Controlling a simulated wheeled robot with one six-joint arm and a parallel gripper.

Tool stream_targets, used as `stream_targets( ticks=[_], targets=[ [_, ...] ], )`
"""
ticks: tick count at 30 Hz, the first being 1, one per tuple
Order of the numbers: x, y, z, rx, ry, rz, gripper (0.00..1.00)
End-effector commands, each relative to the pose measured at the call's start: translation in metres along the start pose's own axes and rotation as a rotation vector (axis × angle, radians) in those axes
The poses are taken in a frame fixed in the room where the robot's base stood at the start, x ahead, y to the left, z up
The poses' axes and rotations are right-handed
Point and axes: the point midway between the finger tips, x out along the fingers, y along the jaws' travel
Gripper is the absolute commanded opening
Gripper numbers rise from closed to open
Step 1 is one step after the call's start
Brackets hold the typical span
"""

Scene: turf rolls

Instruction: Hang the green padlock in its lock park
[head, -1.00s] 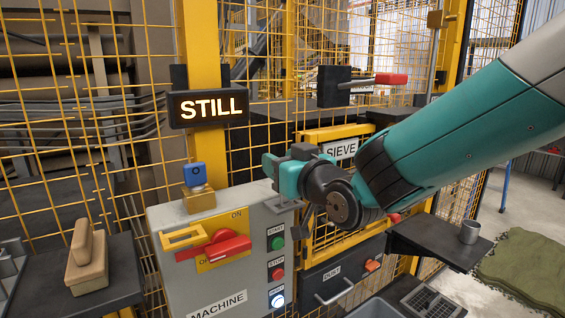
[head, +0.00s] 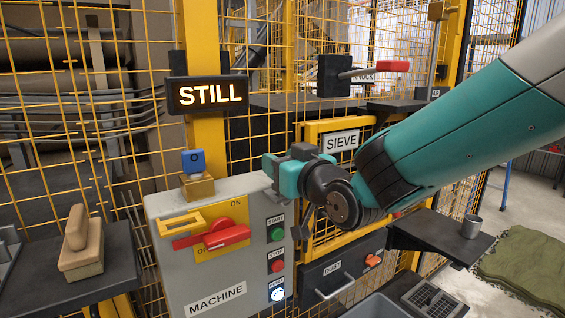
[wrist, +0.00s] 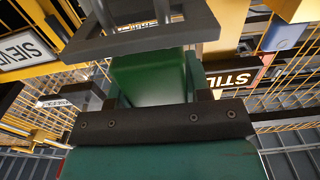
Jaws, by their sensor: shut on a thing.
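The green padlock (wrist: 150,78) is between the fingers of my gripper (wrist: 155,90) in the wrist view; its body fills the gap. A dark grey frame with an opening (wrist: 190,32) lies just beyond the padlock and covers its far end. I cannot tell whether this is the lock park, or whether the padlock's shackle touches it. In the head view my gripper (head: 284,168) is at the upper right corner of the grey machine box (head: 180,285). The padlock cannot be made out there.
A STILL sign (head: 207,94) hangs on the yellow post above the box. The SIEVE hatch (head: 341,141) is right behind my gripper.

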Motion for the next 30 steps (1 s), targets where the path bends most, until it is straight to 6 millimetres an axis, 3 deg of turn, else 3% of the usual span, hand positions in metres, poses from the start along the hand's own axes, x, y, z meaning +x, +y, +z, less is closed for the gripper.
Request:
stream_targets(
  ticks=[12,13,16,25,30],
  targets=[
    [0.000,0.000,0.011,0.000,0.001,0.000,0.10],
    [0.000,0.000,0.009,0.000,0.001,0.000,0.51],
    [0.000,0.000,0.009,0.000,0.001,0.000,0.74],
    [-0.001,0.000,0.010,0.000,0.000,0.000,0.74],
    [-0.019,0.000,0.011,0.000,0.001,0.000,0.74]
  ],
)
